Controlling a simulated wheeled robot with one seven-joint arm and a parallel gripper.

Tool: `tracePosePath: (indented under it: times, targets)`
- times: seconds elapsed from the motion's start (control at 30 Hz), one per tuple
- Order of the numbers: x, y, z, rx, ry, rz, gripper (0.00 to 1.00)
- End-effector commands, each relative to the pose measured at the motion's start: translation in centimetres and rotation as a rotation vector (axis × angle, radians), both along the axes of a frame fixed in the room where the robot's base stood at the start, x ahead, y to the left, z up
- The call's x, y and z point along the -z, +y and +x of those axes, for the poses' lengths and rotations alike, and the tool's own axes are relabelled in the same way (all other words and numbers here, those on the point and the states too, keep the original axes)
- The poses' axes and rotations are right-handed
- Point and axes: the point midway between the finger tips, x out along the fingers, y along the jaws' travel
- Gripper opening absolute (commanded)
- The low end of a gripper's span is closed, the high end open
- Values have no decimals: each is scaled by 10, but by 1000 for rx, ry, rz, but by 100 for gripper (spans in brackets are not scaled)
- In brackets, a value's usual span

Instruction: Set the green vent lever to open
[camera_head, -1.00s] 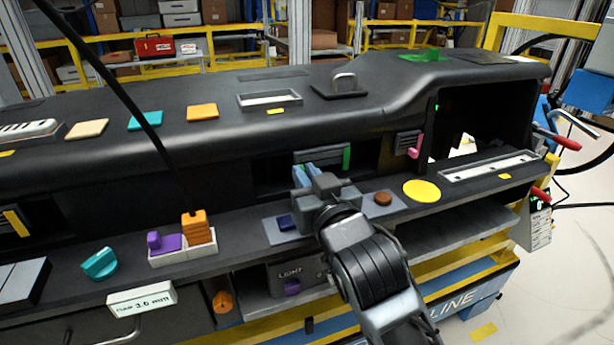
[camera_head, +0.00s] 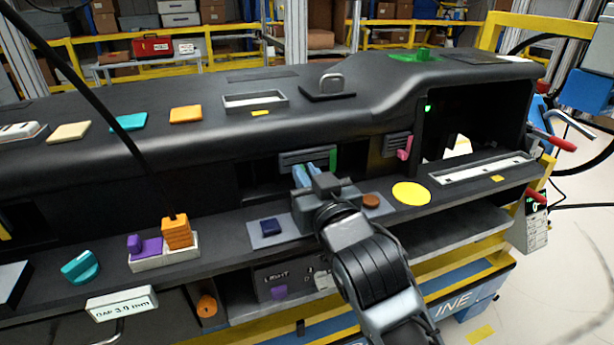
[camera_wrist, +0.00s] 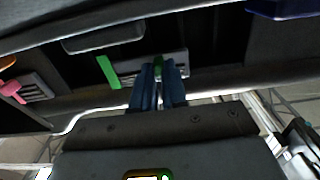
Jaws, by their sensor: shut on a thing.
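The green vent lever (camera_wrist: 158,64) shows as a small green piece between my fingertips in the wrist view. It sits at the front of a grey slatted vent (camera_head: 300,157) in the dashboard's middle recess. An upright green strip (camera_head: 333,160) stands at the vent's right end in the head view, and it also shows in the wrist view (camera_wrist: 108,72), left of my fingers. My gripper (camera_head: 320,168) has its blue fingers shut on the lever, a short way from the strip. In the head view the fingers hide the lever.
A pink lever (camera_head: 405,149) stands at another vent on the right. Below my gripper, the ledge carries a dark blue block (camera_head: 267,227), a brown round knob (camera_head: 371,201) and a yellow disc (camera_head: 411,193). The dashboard's overhang (camera_head: 230,140) is above the recess.

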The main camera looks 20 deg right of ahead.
Motion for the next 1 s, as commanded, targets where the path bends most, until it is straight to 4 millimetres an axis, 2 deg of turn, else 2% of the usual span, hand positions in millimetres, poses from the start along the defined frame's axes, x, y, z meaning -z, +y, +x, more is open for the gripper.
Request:
tracePosePath:
  times: [0.17, 0.2, 0.43, 0.77, 1.0]
  targets:
    - [0, 0, 0, 1, 0, -1, 0]
    - [0, 0, 0, 1, 0, -1, 16]
    - [0, 0, 0, 1, 0, 0, 38]
    - [1, 0, -6, 0, 0, 0, 38]
    - [3, 0, -43, 0, 1, 0, 38]
